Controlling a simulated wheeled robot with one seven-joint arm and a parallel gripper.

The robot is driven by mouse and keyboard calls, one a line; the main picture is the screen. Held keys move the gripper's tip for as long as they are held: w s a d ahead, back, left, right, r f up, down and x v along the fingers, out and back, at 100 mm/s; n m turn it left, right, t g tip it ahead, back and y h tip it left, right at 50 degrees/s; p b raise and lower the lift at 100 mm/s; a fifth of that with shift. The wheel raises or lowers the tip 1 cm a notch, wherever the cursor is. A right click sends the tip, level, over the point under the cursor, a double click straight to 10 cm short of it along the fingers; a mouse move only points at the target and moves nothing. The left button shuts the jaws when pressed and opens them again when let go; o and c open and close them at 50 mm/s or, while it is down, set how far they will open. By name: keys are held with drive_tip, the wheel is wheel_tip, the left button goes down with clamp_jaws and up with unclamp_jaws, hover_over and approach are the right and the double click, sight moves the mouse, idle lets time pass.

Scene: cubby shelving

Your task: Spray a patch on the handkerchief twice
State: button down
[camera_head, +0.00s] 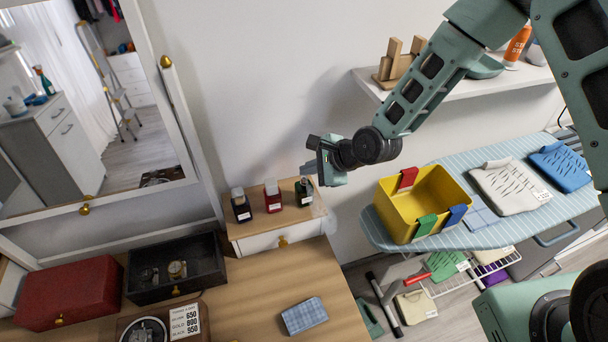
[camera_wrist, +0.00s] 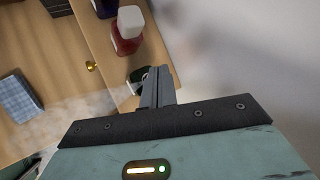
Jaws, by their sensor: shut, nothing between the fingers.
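The handkerchief (camera_head: 304,316) is a folded blue checked cloth lying flat on the wooden table; it also shows at the left of the wrist view (camera_wrist: 19,98). Three small bottles stand in a row on a raised wooden drawer box: a dark bottle (camera_head: 241,207), a red bottle (camera_head: 272,198) and a dark green bottle (camera_head: 304,194). My gripper (camera_head: 311,172) is shut and empty, just above the green bottle. In the wrist view, its closed fingers (camera_wrist: 157,87) partly hide the green bottle (camera_wrist: 137,76); I cannot tell whether they touch. A faint whitish haze shows between the bottle and the handkerchief.
A red box (camera_head: 70,293), an open black watch case (camera_head: 176,290) and a price sign (camera_head: 186,321) occupy the table's left. A mirror (camera_head: 100,95) stands behind. An ironing board (camera_head: 385,230) with a yellow bin (camera_head: 404,217) is at right, below a wall shelf (camera_head: 500,86).

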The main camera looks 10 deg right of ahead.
sight(308, 187)
wheel_tip(308, 187, up, 6)
drive_tip(key=p, duration=0.4)
drive_tip(key=shift+p, duration=0.3)
idle(0.7)
drive_tip(key=s+d+r+n+g+h+b, duration=0.2)
drive_tip(key=s+n+b, duration=0.2)
drive_tip(key=s+n, duration=0.4)
drive_tip(key=s+d+r+n+g+h+b, duration=0.1)
drive_tip(key=s+n+b, duration=0.3)
drive_tip(key=s+n, duration=0.4)
drive_tip(key=s+d+r+n+g+h+b, duration=0.2)
drive_tip(key=s+n+b, duration=0.3)
drive_tip(key=s, duration=0.9)
drive_tip(key=d+r+n+h, duration=0.1)
drive_tip(key=n, duration=0.2)
drive_tip(key=shift+d+g+h, duration=0.3)
drive_tip(key=shift+d+h, duration=0.05)
drive_tip(key=shift+h, duration=0.05)
